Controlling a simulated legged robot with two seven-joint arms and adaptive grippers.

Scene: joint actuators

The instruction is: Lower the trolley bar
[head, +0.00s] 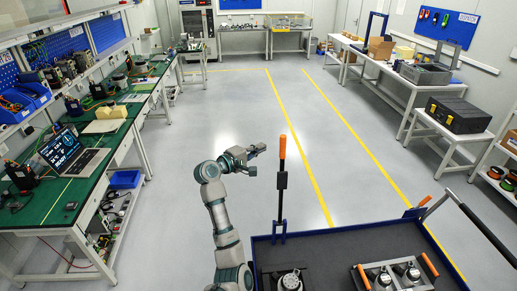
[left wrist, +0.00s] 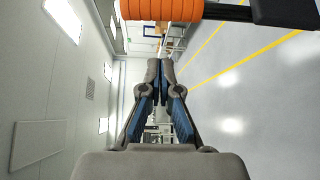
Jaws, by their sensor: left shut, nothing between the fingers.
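A black upright bar (head: 282,188) with an orange grip (head: 282,147) stands at the far left corner of the blue-rimmed trolley (head: 345,232). My left gripper (head: 260,150) is shut and empty, just left of the orange grip and at about its height, with a small gap visible. In the left wrist view, my closed fingers (left wrist: 160,73) point ahead, and the orange grip (left wrist: 160,10) crosses the top of the picture beyond them. A metal and black push handle (head: 483,232) slants along the trolley's right side. My right gripper is not in view.
The trolley carries a round metal part (head: 291,281) and a metal fixture with orange handles (head: 395,276). A green workbench (head: 85,165) with a laptop runs along the left. White tables (head: 395,85) stand at the right. The floor between is clear.

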